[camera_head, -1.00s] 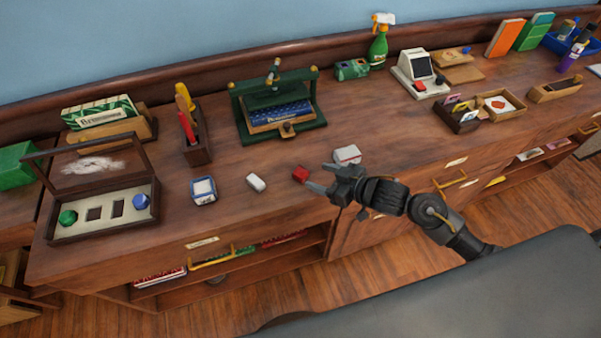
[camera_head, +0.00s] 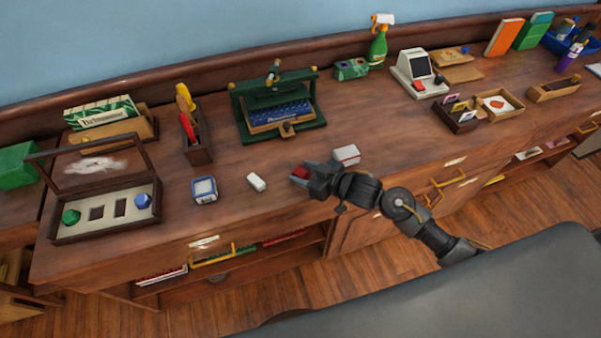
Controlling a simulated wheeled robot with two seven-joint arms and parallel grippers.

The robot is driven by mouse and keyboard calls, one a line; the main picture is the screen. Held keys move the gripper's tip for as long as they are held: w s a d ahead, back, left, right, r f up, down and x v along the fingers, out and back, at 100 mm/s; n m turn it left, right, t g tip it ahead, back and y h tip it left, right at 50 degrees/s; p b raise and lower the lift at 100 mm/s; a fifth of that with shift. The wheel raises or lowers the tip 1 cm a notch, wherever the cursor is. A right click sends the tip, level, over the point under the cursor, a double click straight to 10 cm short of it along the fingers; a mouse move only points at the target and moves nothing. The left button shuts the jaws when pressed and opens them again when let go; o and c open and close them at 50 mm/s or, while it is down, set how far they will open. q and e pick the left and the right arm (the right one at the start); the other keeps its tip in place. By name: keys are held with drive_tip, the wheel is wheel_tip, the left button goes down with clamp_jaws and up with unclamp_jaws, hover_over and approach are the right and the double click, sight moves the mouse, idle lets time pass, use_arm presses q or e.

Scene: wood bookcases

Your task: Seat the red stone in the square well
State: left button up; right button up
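The red stone (camera_head: 300,172) lies on the wooden counter near its front edge. My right gripper (camera_head: 301,172) reaches in from the right, with its fingers apart on either side of the stone; contact with it is not clear. The display case (camera_head: 104,233) stands at the left with its glass lid raised. Its tray holds a green stone (camera_head: 71,216) at the left and a blue stone (camera_head: 142,201) at the right. Between them are two empty dark wells: a squarer one (camera_head: 96,213) and a narrower one (camera_head: 120,207). My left gripper is out of view.
A white block (camera_head: 256,182) and a small blue-edged box (camera_head: 204,190) stand between the stone and the case. A white box (camera_head: 346,155) sits just behind my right gripper. A green press (camera_head: 279,105) and a wooden tool holder (camera_head: 197,149) stand farther back.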

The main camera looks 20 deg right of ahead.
sight(305, 173)
drive_tip(key=c, duration=0.8)
drive_tip(key=shift+r, duration=0.15)
drive_tip(key=shift+r, duration=0.2)
wheel_tip(305, 173, up, 2)
drive_tip(key=shift+r+b, duration=0.25)
drive_tip(key=shift+b, duration=0.05)
drive_tip(key=s+r, duration=0.3)
drive_tip(key=s, duration=0.1)
drive_tip(key=s+r, duration=0.3)
drive_tip(key=s, duration=0.2)
drive_tip(key=s+a+r+p, duration=0.1)
drive_tip(key=s+r, duration=0.3)
drive_tip(key=s, duration=0.1)
drive_tip(key=shift+a+f, duration=0.1)
